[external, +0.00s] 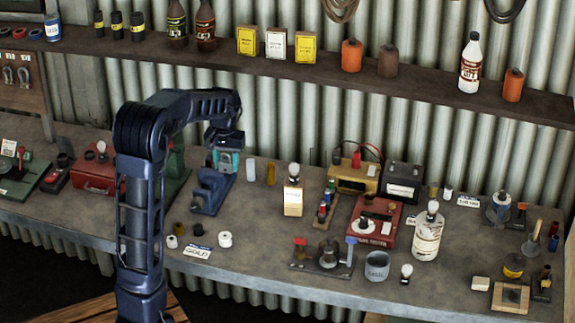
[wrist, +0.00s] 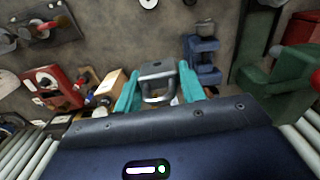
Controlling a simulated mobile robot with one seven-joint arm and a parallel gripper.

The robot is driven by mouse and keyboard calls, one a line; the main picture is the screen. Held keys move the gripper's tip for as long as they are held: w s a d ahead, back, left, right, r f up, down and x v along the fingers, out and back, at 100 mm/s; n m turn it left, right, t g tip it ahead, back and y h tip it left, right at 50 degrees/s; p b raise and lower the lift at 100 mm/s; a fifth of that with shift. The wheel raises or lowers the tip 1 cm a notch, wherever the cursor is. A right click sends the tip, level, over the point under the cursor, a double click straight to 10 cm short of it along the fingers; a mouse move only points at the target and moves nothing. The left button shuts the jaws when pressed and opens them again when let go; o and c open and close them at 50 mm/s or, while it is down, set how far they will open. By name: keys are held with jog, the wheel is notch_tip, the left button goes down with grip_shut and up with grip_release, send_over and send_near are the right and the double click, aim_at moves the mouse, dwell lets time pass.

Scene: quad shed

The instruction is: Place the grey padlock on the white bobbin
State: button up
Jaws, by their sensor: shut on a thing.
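My gripper (wrist: 160,88) has teal fingers closed around the grey padlock (wrist: 158,70), with its body and shackle showing between them in the wrist view. In the external view my gripper (external: 228,163) is above the back of the bench, next to a blue vise-like stand; the padlock is hard to make out there. The white bobbin (external: 225,239) stands on the bench toward the front edge, apart from the gripper. A white round thing at the top edge of the wrist view (wrist: 148,3) looks like this bobbin, partly cut off.
A dark bobbin (external: 198,229) and a label card (external: 197,251) are beside the white bobbin. The blue stand (external: 210,190) is near the gripper. A box with a bulb (external: 293,200) and a metal fixture (external: 325,255) stand to the right.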

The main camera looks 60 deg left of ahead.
jog(key=r, duration=0.2)
send_over(225, 235)
jog(key=shift+m, duration=0.3)
notch_tip(225, 235, down, 20)
jog(key=shift+f, duration=0.1)
dwell(0.4)
jog(key=o, duration=1)
jog(key=shift+f, duration=0.1)
jog(key=shift+o, duration=0.3)
notch_tip(225, 235, up, 12)
jog(key=shift+r, duration=0.25)
